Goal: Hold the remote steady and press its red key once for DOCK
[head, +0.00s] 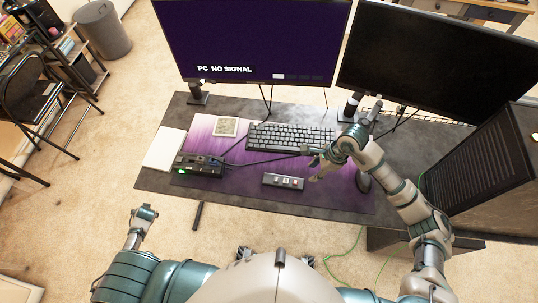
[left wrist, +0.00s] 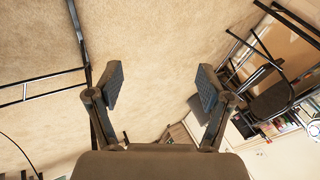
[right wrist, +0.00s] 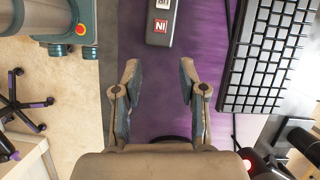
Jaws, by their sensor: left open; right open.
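The remote (head: 283,181) is a small dark bar with several light keys and a red one, lying on the purple desk mat (head: 250,190). In the right wrist view the remote (right wrist: 158,38) is cut off at the top edge, with its red key (right wrist: 161,26) showing. My right gripper (head: 311,165) is open and empty above the mat, just right of the remote and apart from it. In the right wrist view its fingers (right wrist: 159,75) point toward the remote. My left gripper (head: 146,212) is open and empty off the desk's front left, with carpet between its fingers (left wrist: 160,82).
A keyboard (head: 290,137) lies behind the remote. A black box with a green light (head: 200,166) sits to the left with cables. The left monitor (head: 255,40) reads "PC NO SIGNAL"; the right monitor (head: 430,65) is dark. A PC tower (head: 480,165) stands at right.

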